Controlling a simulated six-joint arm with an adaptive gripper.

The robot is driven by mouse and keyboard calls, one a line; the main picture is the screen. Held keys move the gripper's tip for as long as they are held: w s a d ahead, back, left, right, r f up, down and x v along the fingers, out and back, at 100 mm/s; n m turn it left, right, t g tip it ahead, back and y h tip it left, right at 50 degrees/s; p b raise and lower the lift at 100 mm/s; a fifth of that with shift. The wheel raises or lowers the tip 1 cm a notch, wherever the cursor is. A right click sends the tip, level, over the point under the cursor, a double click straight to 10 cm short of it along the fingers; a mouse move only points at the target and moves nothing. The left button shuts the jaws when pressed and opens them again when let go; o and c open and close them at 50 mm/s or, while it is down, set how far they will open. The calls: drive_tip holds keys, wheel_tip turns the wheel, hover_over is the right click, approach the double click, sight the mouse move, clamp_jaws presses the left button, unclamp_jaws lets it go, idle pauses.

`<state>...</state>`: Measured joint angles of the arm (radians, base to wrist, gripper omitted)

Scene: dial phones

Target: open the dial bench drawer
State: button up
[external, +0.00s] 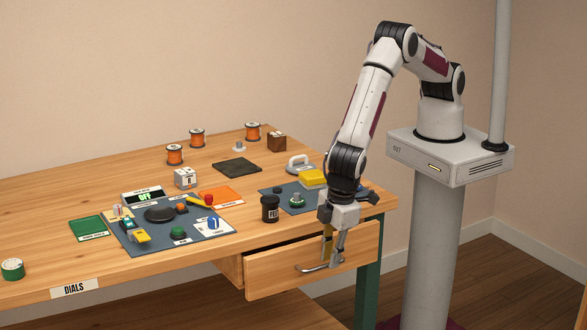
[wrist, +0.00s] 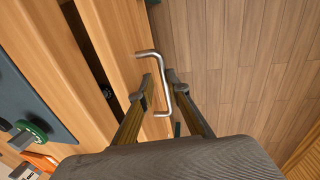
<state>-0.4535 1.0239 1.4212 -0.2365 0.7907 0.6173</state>
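The wooden dial bench drawer (external: 300,275) stands partly pulled out under the right front of the bench; the gap behind its front shows in the wrist view. Its bent metal handle (external: 312,268) also shows in the wrist view (wrist: 163,72). My gripper (external: 334,262) points down at the drawer front. In the wrist view its two fingers (wrist: 160,84) are apart, one on each side of the handle bar. A gap shows between the left finger and the bar; the right finger is close to it, and I cannot tell whether they touch.
A green bench leg (external: 369,275) stands right of the drawer. The floor before the drawer is clear.

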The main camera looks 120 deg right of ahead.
drive_tip(key=d, duration=0.3)
drive_tip(key=shift+d, duration=0.25)
drive_tip(key=s+d+r, duration=0.2)
drive_tip(key=d+r, duration=0.1)
drive_tip(key=r, duration=0.9)
drive_tip(key=s+d+r+t+y, duration=0.1)
drive_tip(key=s+d+r, duration=0.1)
drive_tip(key=r, duration=1.1)
drive_tip(key=shift+s+d, duration=0.3)
drive_tip(key=shift+d, duration=0.2)
drive_tip(key=shift+r, duration=0.1)
